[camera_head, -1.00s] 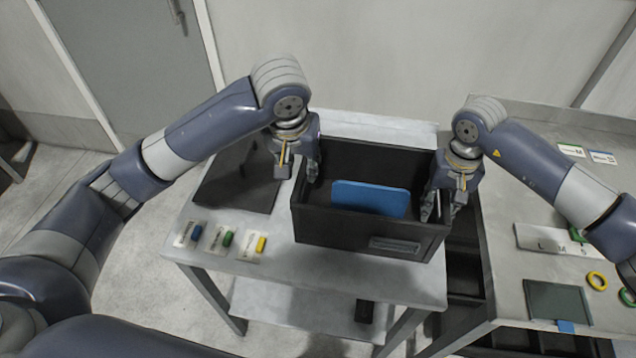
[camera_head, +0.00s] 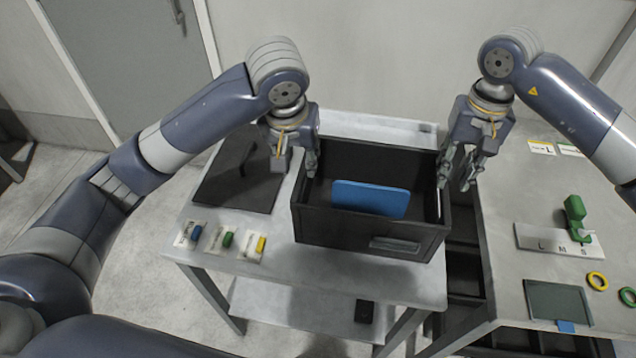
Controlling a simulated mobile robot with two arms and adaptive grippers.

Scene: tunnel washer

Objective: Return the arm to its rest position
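My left gripper (camera_head: 297,168) hangs at the left end of a dark open bin (camera_head: 370,236), at its left wall. Its fingers are apart, one on each side of that wall; whether they touch it I cannot tell. My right gripper (camera_head: 457,186) is just right of the bin's right wall. Its fingers are spread and hold nothing. The bin stands on a grey table and has a blue flat piece (camera_head: 369,199) standing inside it.
Left of the bin lies a dark flat panel (camera_head: 232,178). Small tagged blue, green and yellow pieces (camera_head: 228,240) line the table's front left. On the right bench (camera_head: 500,262) are an L-M-S plate (camera_head: 545,240), a green part (camera_head: 575,212) and coloured rings (camera_head: 597,281).

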